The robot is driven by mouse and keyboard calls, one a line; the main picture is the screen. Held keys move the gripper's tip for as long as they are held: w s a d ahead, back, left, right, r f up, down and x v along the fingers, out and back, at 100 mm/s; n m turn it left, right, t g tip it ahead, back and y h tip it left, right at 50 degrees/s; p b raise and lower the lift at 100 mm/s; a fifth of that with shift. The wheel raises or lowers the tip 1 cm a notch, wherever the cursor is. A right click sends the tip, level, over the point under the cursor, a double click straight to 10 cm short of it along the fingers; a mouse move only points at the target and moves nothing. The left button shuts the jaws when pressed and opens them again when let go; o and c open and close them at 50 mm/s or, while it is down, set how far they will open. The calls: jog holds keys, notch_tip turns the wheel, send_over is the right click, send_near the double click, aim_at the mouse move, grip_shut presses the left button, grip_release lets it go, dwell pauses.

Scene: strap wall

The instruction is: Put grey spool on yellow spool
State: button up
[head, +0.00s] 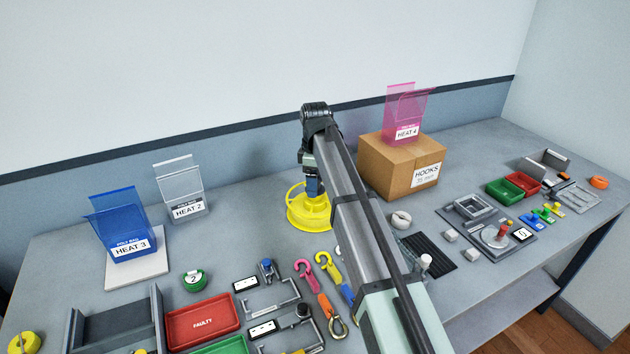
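The yellow spool (298,216) lies on the table at the centre of the head view, with its wide spoked flange showing. My arm covers its right side. My gripper (314,190) points down just over the yellow spool; its fingertips are small and partly hidden by my arm, so I cannot tell whether they hold anything. No large grey spool shows clearly. A small light-grey roll (401,219) with a dark centre lies on the table to the right of my arm, apart from the yellow spool; I cannot tell whether it is the grey spool.
A cardboard HOOKS box (386,172) with a pink holder (402,115) stands behind right. Blue (128,232) and clear (182,190) holders stand left. A red tray (202,321), a green roll (194,280) and coloured hooks (310,272) lie in front. Fixtures crowd the right.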

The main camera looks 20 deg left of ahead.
jog(key=shift+r, duration=0.1)
notch_tip(320, 180, up, 12)
dwell(0.7)
dwell(0.4)
